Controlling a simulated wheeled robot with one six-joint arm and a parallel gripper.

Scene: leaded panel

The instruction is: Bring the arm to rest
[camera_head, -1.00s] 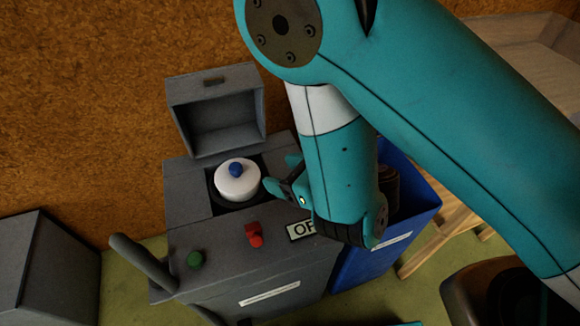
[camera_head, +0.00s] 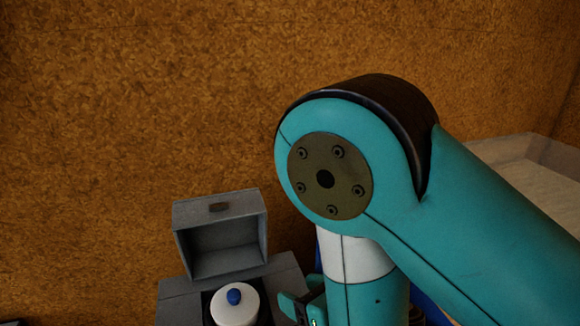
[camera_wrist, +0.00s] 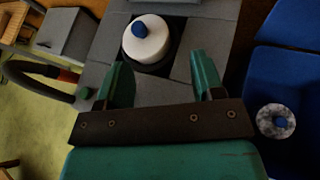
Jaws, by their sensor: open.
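My gripper (camera_wrist: 162,75) is open, with two green fingers apart and nothing between them in the wrist view. In the head view my gripper (camera_head: 292,308) shows only partly at the bottom edge, beside my arm. A white round piece with a blue knob (camera_head: 235,310) sits in the dark opening of a grey machine (camera_head: 180,299), just left of my gripper. In the wrist view the white piece (camera_wrist: 146,42) lies beyond the fingers, apart from them.
The machine's grey lid (camera_head: 222,245) stands open against a brown wall (camera_head: 130,100). A blue bin (camera_wrist: 293,80) is at right, with a speckled round piece with a blue knob (camera_wrist: 276,122) in it.

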